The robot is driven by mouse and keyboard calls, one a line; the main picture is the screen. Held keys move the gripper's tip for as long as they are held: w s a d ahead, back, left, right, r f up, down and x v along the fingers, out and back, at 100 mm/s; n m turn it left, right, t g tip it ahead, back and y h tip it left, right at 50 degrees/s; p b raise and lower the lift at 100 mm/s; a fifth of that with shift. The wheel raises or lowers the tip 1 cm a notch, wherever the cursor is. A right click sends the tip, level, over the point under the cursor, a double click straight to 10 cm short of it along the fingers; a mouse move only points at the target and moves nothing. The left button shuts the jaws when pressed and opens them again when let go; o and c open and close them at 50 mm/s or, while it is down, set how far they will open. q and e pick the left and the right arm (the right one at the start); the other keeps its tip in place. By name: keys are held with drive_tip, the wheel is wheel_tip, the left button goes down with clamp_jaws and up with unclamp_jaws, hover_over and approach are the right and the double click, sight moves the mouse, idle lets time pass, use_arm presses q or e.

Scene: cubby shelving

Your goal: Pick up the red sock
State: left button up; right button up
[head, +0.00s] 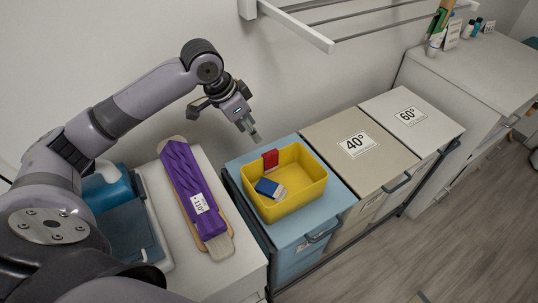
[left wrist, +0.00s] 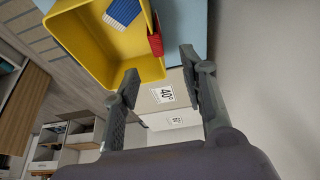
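The red sock (head: 270,159) is a small red piece draped over or standing against the back rim of a yellow bin (head: 303,194); I cannot tell which. In the left wrist view the red sock (left wrist: 156,42) shows at the yellow bin's (left wrist: 88,42) edge, just beyond the fingertips. My left gripper (head: 251,132) is above and behind the bin, apart from the sock. In the left wrist view my left gripper (left wrist: 159,69) has its two fingers spread with nothing between them. My right gripper is not in view.
A blue and white item (head: 268,188) lies inside the bin. The bin stands on a blue-topped hamper (head: 325,217), beside hampers marked 40° (head: 385,178) and 60° (head: 433,128). A drying rack (head: 296,27) hangs above.

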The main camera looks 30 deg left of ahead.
sight(268, 153)
use_arm(q)
drive_tip(key=x, duration=1.1)
drive_tip(key=shift+s+d, duration=0.15)
drive_tip(key=shift+d, duration=0.3)
drive_tip(key=shift+w+p+x, duration=0.15)
drive_tip(key=shift+p+x, duration=0.1)
drive_tip(key=shift+x, duration=1.1)
drive_tip(key=shift+w+p+x, duration=0.1)
drive_tip(key=shift+p+x, duration=0.15)
drive_tip(key=shift+x, duration=1.15)
drive_tip(key=shift+r, duration=0.1)
clamp_jaws()
